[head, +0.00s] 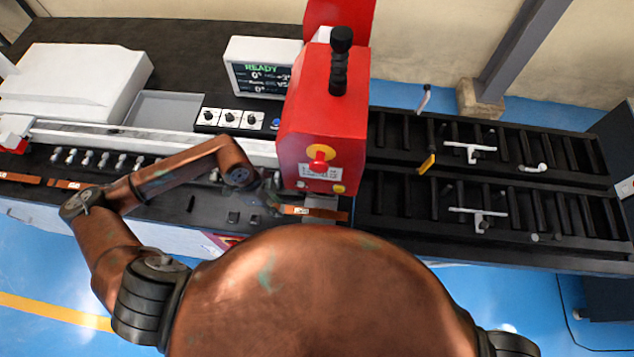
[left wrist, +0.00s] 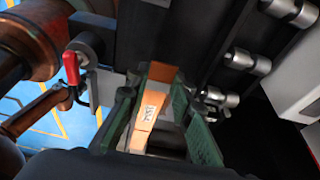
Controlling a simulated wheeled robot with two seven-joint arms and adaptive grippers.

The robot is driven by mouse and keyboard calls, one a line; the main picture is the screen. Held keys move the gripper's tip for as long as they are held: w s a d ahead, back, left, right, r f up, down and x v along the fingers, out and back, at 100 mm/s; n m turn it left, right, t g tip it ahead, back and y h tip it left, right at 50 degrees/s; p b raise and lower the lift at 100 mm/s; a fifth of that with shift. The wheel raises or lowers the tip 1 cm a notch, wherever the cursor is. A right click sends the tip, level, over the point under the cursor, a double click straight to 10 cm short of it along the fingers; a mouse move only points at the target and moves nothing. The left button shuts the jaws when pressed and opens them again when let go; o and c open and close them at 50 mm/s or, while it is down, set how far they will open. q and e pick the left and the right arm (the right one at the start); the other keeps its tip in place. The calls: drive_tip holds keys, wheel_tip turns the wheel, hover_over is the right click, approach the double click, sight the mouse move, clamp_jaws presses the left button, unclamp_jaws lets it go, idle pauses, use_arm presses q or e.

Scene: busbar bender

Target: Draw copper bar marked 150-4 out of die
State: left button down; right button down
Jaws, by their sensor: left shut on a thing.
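A copper bar (head: 298,210) with a small white label lies in the die (head: 322,203) at the foot of the red bender head (head: 325,120). My left gripper (head: 274,205) is at the bar's left end. In the left wrist view the labelled copper bar (left wrist: 147,115) lies between the green-padded fingers of my left gripper (left wrist: 158,120), which is shut on it. The label is too small to read surely. The bar's far end goes in toward dark machine parts. My right gripper is not in view.
More copper bars (head: 65,184) lie on the bench at far left. A screen (head: 262,68) reading READY stands behind. A black slatted roller table (head: 500,180) with white stops extends right. A red-handled lever (left wrist: 72,72) is close to the left gripper.

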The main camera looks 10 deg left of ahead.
use_arm(q)
drive_tip(key=shift+s+d+p, duration=0.15)
drive_tip(key=shift+s+p, duration=0.35)
drive_tip(key=shift+s, duration=1.85)
wheel_tip(320, 180, up, 5)
drive_tip(key=p, duration=0.4)
